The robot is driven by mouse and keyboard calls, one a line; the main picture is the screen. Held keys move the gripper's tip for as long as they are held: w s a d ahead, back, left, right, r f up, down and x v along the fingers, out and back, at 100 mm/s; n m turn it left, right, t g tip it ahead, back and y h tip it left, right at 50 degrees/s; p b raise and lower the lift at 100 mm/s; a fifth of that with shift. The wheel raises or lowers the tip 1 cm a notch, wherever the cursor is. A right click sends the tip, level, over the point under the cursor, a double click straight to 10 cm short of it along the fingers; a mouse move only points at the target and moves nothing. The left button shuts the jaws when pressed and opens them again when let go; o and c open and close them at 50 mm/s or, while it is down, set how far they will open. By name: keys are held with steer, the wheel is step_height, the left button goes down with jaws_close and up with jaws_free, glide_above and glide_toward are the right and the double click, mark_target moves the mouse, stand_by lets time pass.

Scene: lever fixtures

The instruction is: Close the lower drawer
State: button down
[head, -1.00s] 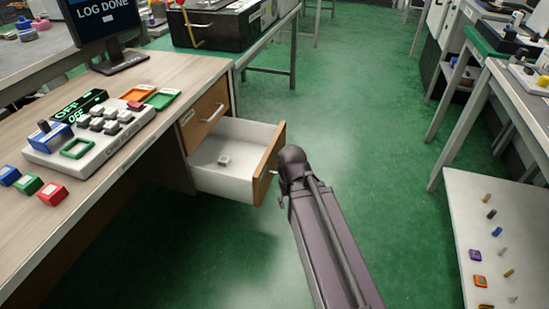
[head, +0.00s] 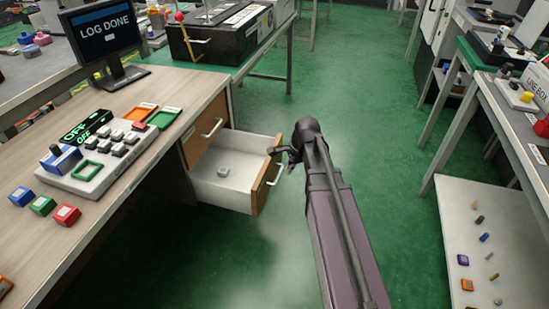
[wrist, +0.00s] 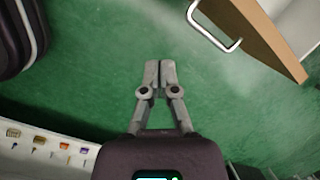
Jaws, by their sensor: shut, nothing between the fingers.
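The lower drawer (head: 229,174) stands open under the wooden desk, with a white inside and a wood front (head: 262,187). The upper drawer (head: 206,131) is shut. My gripper (head: 272,150) is by the far top corner of the lower drawer's front in the head view. In the wrist view my gripper (wrist: 159,66) has its fingers together and empty, with floor visible between them and the drawer front.
The desk (head: 150,92) carries a control panel (head: 100,165), coloured blocks and a monitor (head: 103,35). A bench (head: 490,110) and a low shelf (head: 515,240) with small parts stand at the right. Green floor (head: 350,120) is clear between.

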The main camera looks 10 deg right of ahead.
steer(key=w+d+r+m+y+p, duration=0.1)
steer(key=w+d+r+m+p, duration=0.1)
steer(key=m, duration=0.5)
steer(key=shift+w+d+r+m+t+p, duration=0.35)
steer(key=shift+w+d+r, duration=0.55)
steer(key=shift+w, duration=0.95)
steer(key=shift+a, duration=0.25)
steer(key=b, duration=0.9)
glide_toward(269, 169)
step_height(269, 169, down, 5)
steer(key=shift+d+f, duration=0.1)
steer(key=shift+d, duration=0.05)
steer(key=shift+w+a, duration=0.45)
steer(key=shift+a, duration=0.3)
steer(key=shift+w, duration=0.2)
